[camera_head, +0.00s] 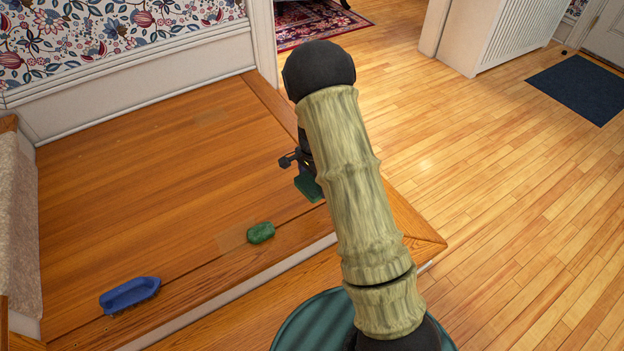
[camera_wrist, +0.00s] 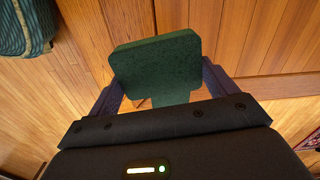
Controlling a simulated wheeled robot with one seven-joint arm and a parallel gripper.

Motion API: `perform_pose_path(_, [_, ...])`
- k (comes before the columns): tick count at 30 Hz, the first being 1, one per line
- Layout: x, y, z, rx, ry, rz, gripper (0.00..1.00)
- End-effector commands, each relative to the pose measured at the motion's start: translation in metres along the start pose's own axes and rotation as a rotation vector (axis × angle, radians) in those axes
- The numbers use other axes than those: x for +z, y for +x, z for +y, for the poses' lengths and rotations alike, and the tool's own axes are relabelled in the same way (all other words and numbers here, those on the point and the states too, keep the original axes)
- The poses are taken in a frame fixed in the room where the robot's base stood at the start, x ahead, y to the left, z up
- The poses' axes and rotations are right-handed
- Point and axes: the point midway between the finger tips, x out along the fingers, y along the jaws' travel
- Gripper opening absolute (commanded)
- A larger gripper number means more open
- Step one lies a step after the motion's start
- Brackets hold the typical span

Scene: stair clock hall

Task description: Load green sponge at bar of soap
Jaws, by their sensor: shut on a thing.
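My gripper (camera_wrist: 160,88) is shut on the green sponge (camera_wrist: 155,62), a flat dark green block between its two fingers in the wrist view. In the head view the sponge (camera_head: 308,187) shows partly below the gripper, beside my arm, which hides part of both. It looks held above the right part of the wooden landing. The bar of soap (camera_head: 261,232), a small green rounded block, lies on the landing near its front edge. It is to the left of and nearer than the sponge, and apart from it.
A blue brush (camera_head: 130,294) lies on the landing (camera_head: 150,190) at the front left. Wallpapered wall and white baseboard bound the landing behind. The landing's edge drops to a lower wooden floor (camera_head: 500,190) at right. Bare boards lie between brush and soap.

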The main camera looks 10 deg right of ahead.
Motion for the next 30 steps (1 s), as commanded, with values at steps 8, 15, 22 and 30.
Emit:
perform_pose_path(8, [0.007, -0.007, 0.013, 0.001, -0.375, -0.002, 0.67])
perform_pose_path(15, [0.016, -0.015, 0.028, 0.001, -0.819, -0.001, 0.67])
perform_pose_path(22, [0.021, -0.020, 0.036, -0.001, -1.098, 0.000, 0.67])
perform_pose_path(30, [0.022, -0.020, 0.037, -0.001, -1.133, 0.001, 0.67])
